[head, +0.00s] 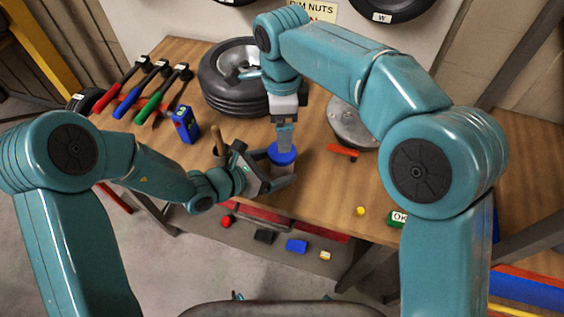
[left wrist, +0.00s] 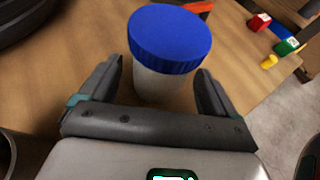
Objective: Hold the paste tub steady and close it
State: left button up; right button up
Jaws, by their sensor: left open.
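The paste tub has a pale body (head: 284,168) and stands upright on the workbench. Its blue lid (head: 282,153) sits on top and looks level; whether it is tightened I cannot tell. In the left wrist view the lid (left wrist: 170,36) hides the rim, and the white body (left wrist: 163,84) shows below. My left gripper (head: 268,168) is open, with one finger on each side of the tub; gaps show beside the body in the left wrist view (left wrist: 163,95). My right gripper (head: 285,138) points down just above the lid, seen edge-on. Contact with the lid is unclear.
A red-orange piece (head: 342,150) is near the tub. A blue box (head: 185,124) and several coloured-handled tools (head: 150,95) are left. A yellow cap (head: 361,211) lies near the front edge.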

pick_arm(q)
jog(key=shift+x, duration=1.25)
